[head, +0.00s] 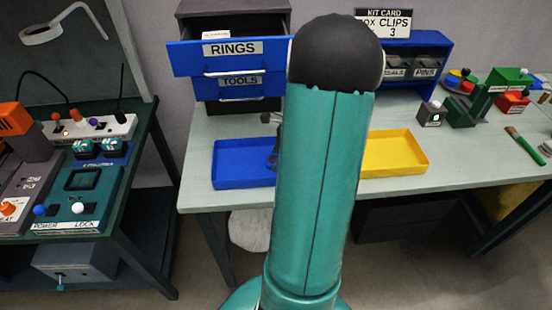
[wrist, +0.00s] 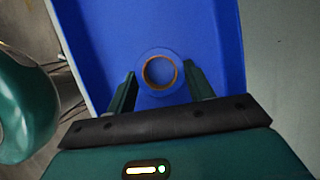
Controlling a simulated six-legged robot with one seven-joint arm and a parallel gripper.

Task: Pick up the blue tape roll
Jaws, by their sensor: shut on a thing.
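The blue tape roll (wrist: 160,93) shows in the wrist view as a blue ring around a tan core. It is over the blue tray (wrist: 98,35), nearly the same blue, so its outer edge is hard to make out. My gripper (wrist: 159,68) has one finger on each side of the roll and is shut on it. I cannot tell whether the roll touches the tray floor. In the head view the blue tray (head: 240,165) is left of my arm, which hides its right part. The roll is hidden there.
A yellow tray (head: 395,153) lies right of my arm on the pale table (head: 470,165). Behind stand a drawer unit with the open RINGS drawer (head: 232,55) and a blue bin rack (head: 432,75). A bench with a control panel (head: 80,200) is at left.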

